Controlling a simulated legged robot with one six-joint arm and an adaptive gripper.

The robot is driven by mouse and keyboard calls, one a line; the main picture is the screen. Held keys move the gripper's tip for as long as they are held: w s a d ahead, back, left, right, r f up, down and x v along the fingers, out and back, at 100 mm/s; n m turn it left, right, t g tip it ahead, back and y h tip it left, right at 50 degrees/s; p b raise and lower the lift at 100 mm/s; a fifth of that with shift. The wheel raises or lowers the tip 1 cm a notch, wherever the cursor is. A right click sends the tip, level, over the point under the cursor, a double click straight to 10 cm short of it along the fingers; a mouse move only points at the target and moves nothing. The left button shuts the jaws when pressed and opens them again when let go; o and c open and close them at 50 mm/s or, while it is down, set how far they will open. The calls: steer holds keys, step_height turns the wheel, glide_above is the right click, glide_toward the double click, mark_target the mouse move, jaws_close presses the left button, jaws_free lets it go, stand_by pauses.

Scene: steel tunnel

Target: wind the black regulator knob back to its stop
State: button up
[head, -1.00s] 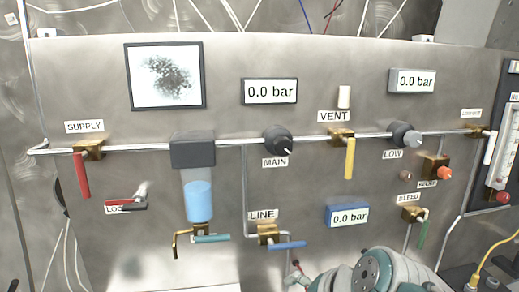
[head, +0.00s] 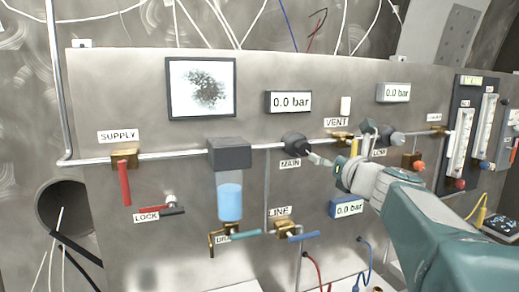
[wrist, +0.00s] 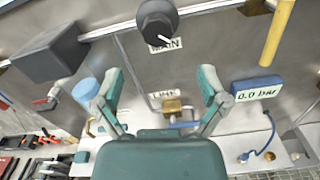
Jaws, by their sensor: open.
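The black regulator knob (head: 295,146) labelled MAIN sits on the pipe in the middle of the steel panel. It has a light pointer mark and also shows at the top of the wrist view (wrist: 156,22). My gripper (head: 343,146) comes in from the right, just right of the knob in the head view. In the wrist view my gripper (wrist: 160,82) is open, with its two teal fingers wide apart and nothing between them. The knob lies beyond and above the fingertips there, apart from them. The MAIN label (wrist: 166,44) is below the knob.
The blue-bowled filter (head: 230,198) hangs left of the knob. The yellow VENT handle (wrist: 277,32) is to its right, and the grey LOW knob (head: 389,139) is partly behind my gripper. The blue LINE handle (head: 303,237) is below. A display (head: 289,102) above reads 0.0 bar.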

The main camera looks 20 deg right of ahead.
mark_target(305, 149)
steer(key=w, duration=0.2)
steer(key=w+d, duration=0.1)
steer(key=w, duration=0.2)
steer(key=shift+d+f, duration=0.1)
steer(key=w+a, duration=0.1)
steer(key=w, duration=0.1)
steer(key=w+a, duration=0.2)
steer(key=shift+w+a, duration=0.15)
steer(key=shift+w, duration=0.05)
steer(key=shift+w+d, duration=0.2)
steer(key=shift+d, duration=1)
steer(key=c, duration=0.6)
steer(key=shift+a, duration=0.4)
steer(key=c, duration=0.5)
steer(key=shift+a, duration=0.2)
steer(key=shift+c, duration=0.2)
